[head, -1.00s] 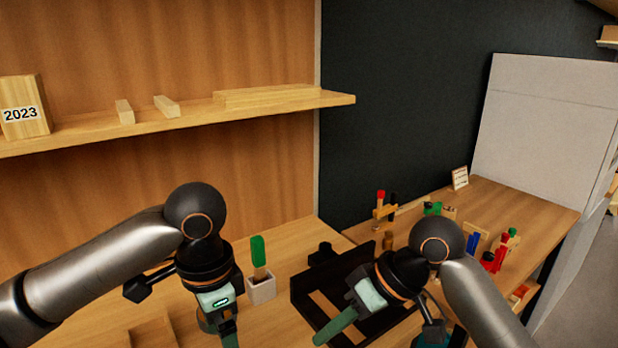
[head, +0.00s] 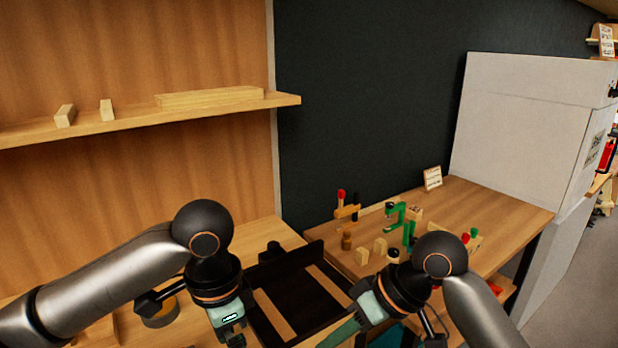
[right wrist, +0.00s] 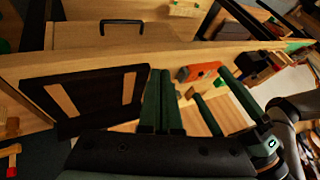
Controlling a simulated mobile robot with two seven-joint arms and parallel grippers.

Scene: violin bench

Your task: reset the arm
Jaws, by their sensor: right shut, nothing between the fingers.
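My right gripper (head: 338,335) is low in the head view, over the front of the bench, with its green fingers pointing down and left. In the right wrist view its two green fingers (right wrist: 162,100) are together, with nothing between them. My left gripper (head: 236,338) is at the bottom of the head view, its fingertips cut off by the edge. In the right wrist view its green fingers (right wrist: 222,102) show apart, to the right of my right gripper's fingers.
A dark tray (head: 265,277) with wooden strips lies between and behind my grippers; it also shows in the right wrist view (right wrist: 115,78). Clamps and small wooden blocks (head: 380,247) stand on the right-hand bench (head: 500,215). A shelf (head: 200,108) juts out at the left.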

